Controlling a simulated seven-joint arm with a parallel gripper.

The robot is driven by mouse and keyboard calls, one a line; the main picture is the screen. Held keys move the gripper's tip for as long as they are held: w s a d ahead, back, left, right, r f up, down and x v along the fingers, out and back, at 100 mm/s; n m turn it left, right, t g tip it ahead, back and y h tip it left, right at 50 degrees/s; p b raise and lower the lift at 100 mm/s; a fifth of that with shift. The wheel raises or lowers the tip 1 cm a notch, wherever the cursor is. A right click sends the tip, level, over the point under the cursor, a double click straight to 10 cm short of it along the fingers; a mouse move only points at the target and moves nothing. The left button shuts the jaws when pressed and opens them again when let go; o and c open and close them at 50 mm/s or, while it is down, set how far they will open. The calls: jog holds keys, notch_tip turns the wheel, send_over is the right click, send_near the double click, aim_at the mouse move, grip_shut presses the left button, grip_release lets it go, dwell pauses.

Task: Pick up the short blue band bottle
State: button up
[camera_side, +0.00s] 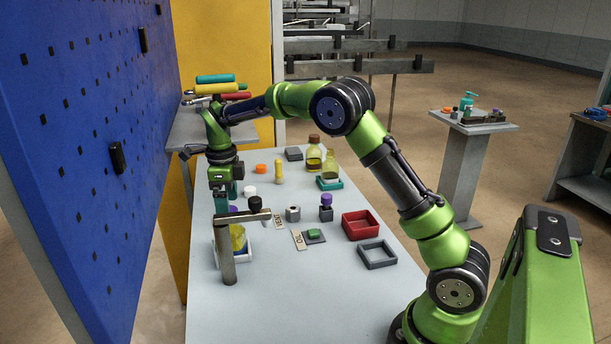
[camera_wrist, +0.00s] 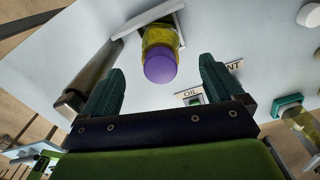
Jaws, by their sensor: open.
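My gripper (camera_side: 221,203) points down at the left of the table with its jaws apart and empty. In the wrist view, its two teal fingers (camera_wrist: 162,70) stand either side of a purple-capped bottle (camera_wrist: 158,36), which appears beyond them, apart from both. This yellow-green bottle (camera_side: 238,238) is at a white tray (camera_side: 248,251) in the side view, partly hidden by a grey post. Farther back are a brown-capped bottle (camera_side: 314,162) and a yellow-green bottle (camera_side: 330,170), the latter by a teal holder (camera_side: 329,184). I cannot make out a blue band on any bottle.
The grey post (camera_side: 228,262) with a side arm stands close in front of the purple-capped bottle. A red tray (camera_side: 360,225) and a dark square frame (camera_side: 377,254) lie right. Small blocks and label plates lie mid-table. The blue pegboard (camera_side: 90,130) rises left. The front table is clear.

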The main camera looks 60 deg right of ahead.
aim_at(233, 233)
notch_tip(233, 233, down, 7)
jog(key=shift+w+f, duration=0.1)
jog(key=shift+f, duration=0.05)
dwell(0.4)
jog(key=shift+c, duration=0.4)
jog(key=c, duration=1.2)
